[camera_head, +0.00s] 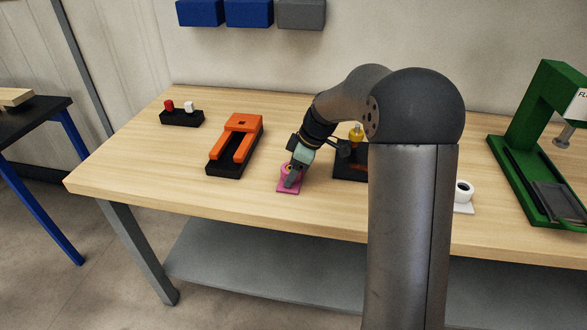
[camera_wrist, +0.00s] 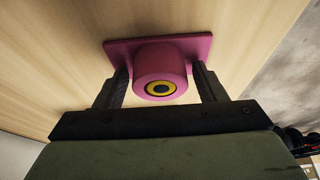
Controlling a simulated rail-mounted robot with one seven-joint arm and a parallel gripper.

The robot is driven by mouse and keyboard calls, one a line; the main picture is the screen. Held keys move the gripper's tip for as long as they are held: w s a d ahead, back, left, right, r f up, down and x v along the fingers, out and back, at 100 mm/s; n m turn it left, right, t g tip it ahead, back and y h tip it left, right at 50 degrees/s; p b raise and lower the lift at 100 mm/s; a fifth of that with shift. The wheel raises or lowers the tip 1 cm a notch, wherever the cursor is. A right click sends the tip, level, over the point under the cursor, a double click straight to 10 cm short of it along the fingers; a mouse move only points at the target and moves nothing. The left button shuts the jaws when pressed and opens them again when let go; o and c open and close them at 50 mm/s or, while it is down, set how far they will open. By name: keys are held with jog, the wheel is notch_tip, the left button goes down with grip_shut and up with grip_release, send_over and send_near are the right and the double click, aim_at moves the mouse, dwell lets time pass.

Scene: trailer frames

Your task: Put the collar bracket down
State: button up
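The collar bracket is pink, with a flat square plate and a round collar holding a yellow ring with a dark centre. In the head view the collar bracket (camera_head: 287,189) lies on the bench top near its front edge, partly hidden by my gripper (camera_head: 293,176). In the wrist view the collar bracket (camera_wrist: 163,62) faces me, plate flat on the wood. My gripper (camera_wrist: 162,82) has one finger on each side of the collar. A narrow gap seems to show on both sides, so the fingers look open around it.
An orange forked part on a black base (camera_head: 236,145) stands left of the bracket. A black block with a yellow-topped piece (camera_head: 352,166) is close on the right. Farther right are a white collar part (camera_head: 463,197) and a green press (camera_head: 540,140). Bare wood lies in front-left.

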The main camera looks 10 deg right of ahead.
jog(key=v, duration=1.2)
jog(key=s+a+f+m+h, duration=0.1)
jog(key=s+f+m, duration=0.2)
jog(key=s, duration=0.7)
jog(key=s+a+f+m+g+h, duration=0.1)
jog(key=s+m, duration=0.4)
jog(key=s, duration=0.6)
jog(key=s+a+f+m+h, duration=0.2)
jog(key=s+f, duration=0.4)
jog(key=s, duration=0.4)
jog(key=a+m, duration=0.1)
jog(key=m, duration=0.1)
jog(key=shift+s+m+g, duration=0.2)
jog(key=shift+m+g, duration=0.1)
jog(key=shift+m, duration=0.1)
jog(key=shift+a, duration=0.15)
jog(key=shift+r+p, duration=0.45)
jog(key=shift+r, duration=0.15)
